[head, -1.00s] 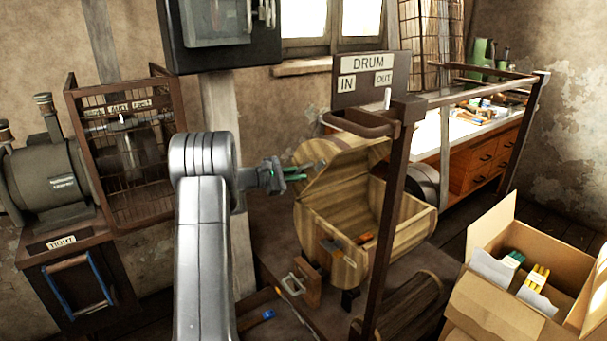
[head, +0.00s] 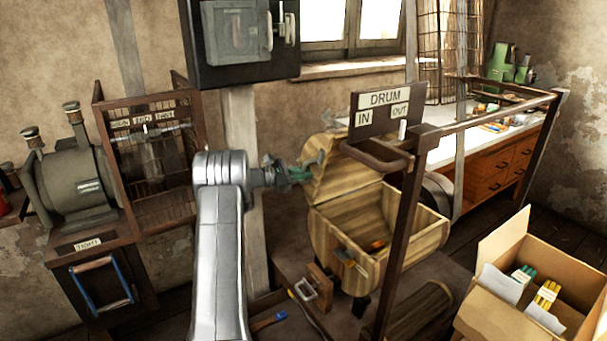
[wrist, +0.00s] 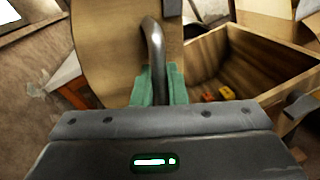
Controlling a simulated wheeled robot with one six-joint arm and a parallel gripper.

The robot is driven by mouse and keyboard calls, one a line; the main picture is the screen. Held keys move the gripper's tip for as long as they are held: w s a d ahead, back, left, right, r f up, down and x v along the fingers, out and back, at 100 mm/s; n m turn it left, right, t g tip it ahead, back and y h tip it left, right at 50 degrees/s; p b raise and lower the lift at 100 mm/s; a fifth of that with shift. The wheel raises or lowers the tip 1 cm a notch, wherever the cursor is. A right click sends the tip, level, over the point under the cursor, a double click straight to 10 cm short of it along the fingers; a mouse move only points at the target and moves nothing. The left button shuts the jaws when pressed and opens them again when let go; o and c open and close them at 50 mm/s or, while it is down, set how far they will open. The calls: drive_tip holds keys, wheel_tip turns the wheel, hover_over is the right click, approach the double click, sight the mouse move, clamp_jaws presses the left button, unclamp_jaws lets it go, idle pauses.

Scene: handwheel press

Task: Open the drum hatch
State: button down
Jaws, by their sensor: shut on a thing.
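The wooden drum (head: 375,255) stands right of centre in the head view, with its hatch (head: 338,170) swung up and its inside showing. My gripper (head: 303,172) is at the raised hatch's left side. In the wrist view the green fingers of my gripper (wrist: 159,88) are shut on the hatch's dark curved handle (wrist: 154,50). The hatch panel (wrist: 103,45) stands behind the handle, and the open drum (wrist: 250,65) is to its right. A small orange thing (head: 377,245) lies inside the drum; it also shows in the wrist view (wrist: 226,93).
A post and rail frame (head: 408,220) with the DRUM sign (head: 386,98) stands close to the drum's right front. A cabinet (head: 240,42) hangs above my arm. A cardboard box (head: 490,325) is at the lower right. A caged machine (head: 150,155) stands left.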

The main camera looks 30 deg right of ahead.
sight(315, 143)
drive_tip(key=shift+r, duration=0.2)
drive_tip(key=c, duration=1.5)
unclamp_jaws()
drive_tip(key=shift+c, duration=0.2)
drive_tip(key=shift+f, duration=0.1)
wheel_tip(315, 143, up, 10)
drive_tip(key=shift+r, duration=0.1)
